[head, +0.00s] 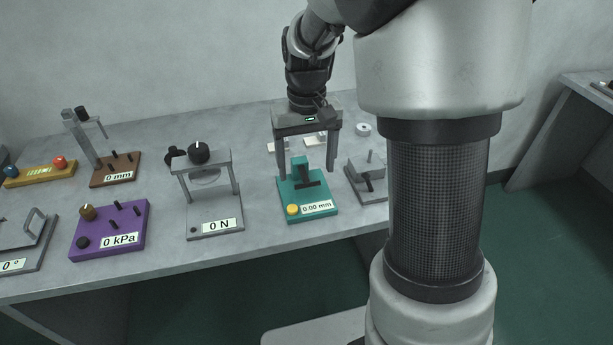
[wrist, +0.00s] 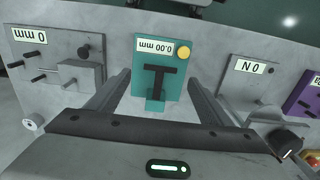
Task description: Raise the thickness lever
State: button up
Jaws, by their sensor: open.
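The thickness gauge is a teal plate (head: 319,208) with a small display reading 0.00 mm (head: 317,207) and a yellow button (head: 292,210). A black T-shaped lever (head: 309,180) stands on it, in front of a teal block. In the wrist view the black lever (wrist: 157,81) lies between my fingers, on the teal base (wrist: 147,42). My gripper (head: 306,172) is open above and around the back of the gauge, one finger on each side. It also shows in the wrist view (wrist: 158,85), with empty space between the fingers. I cannot tell whether a finger touches the gauge.
To the left stand a grey 0 N press (head: 215,220) and a purple 0 kPa panel (head: 136,222). A grey device (head: 368,184) is close on the right. A brown 0 mm gauge (head: 116,170) and a yellow box (head: 38,175) are farther left. The table's front edge is close to the gauge.

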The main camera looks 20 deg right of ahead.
aim_at(307, 181)
jog(key=shift+f, duration=1.5)
jog(key=shift+c, duration=0.5)
jog(key=c, duration=1.4)
jog(key=shift+r, duration=0.15)
